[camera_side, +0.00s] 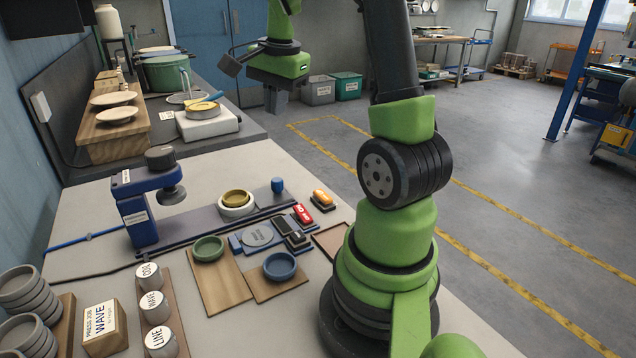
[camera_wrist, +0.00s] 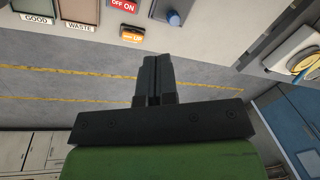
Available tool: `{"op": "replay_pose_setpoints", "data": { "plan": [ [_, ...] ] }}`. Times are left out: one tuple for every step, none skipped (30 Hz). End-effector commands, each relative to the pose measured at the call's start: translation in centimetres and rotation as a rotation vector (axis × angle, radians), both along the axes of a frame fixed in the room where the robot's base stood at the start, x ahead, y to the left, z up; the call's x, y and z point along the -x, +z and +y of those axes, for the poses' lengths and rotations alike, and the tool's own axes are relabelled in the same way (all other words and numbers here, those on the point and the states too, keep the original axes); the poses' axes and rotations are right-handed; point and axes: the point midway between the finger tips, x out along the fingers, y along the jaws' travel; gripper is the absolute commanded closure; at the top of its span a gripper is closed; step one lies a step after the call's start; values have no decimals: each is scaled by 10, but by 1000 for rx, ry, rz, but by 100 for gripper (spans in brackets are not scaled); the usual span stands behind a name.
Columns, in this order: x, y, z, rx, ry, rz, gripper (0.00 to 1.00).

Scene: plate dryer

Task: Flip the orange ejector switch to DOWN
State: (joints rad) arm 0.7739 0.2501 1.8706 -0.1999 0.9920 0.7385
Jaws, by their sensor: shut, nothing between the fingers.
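The orange ejector switch (camera_side: 323,199) sits at the right end of the bench, beside the red switch (camera_side: 302,214). In the wrist view the orange switch (camera_wrist: 132,35) shows near the top, just left of the fingertips' line. Its small lettering seems to end in "UP", but I cannot be sure of its position. My gripper (camera_side: 275,101) is raised well above and behind the bench in the side view, apart from the switch. In the wrist view my gripper (camera_wrist: 154,60) has its two fingers together, with nothing between them.
A blue knob (camera_side: 277,185) stands near the switches; a blue press (camera_side: 148,200) is farther left. A white ring with a yellow dish (camera_side: 236,201), a green dish (camera_side: 208,248) and a blue dish (camera_side: 280,266) sit nearby. The air around my gripper looks clear.

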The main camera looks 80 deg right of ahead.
Motion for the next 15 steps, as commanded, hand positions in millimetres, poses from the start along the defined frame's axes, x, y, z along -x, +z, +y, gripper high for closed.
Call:
{"op": "replay_pose_setpoints", "data": {
  "plan": [
    [7,-14,-21,-27,-101,29,100],
    [11,-21,-31,-39,-155,41,100],
    [17,-31,-44,-54,-222,58,100],
    [22,-37,-52,-65,-270,68,100],
    [27,-43,-59,-76,-314,79,100],
    [32,-51,-68,-87,-365,91,100],
    [37,-56,-74,-95,-399,99,100],
    [40,-61,-78,-102,-430,106,100],
    [45,-66,-84,-110,-464,113,100],
    [47,-69,-87,-114,-485,117,100],
    [50,-72,-89,-118,-503,121,100],
    [52,-74,-92,-121,-520,125,100],
    [54,-76,-93,-123,-530,127,100],
    [55,-77,-94,-125,-537,128,100],
    [55,-78,-95,-126,-542,130,100]
  ]
}}
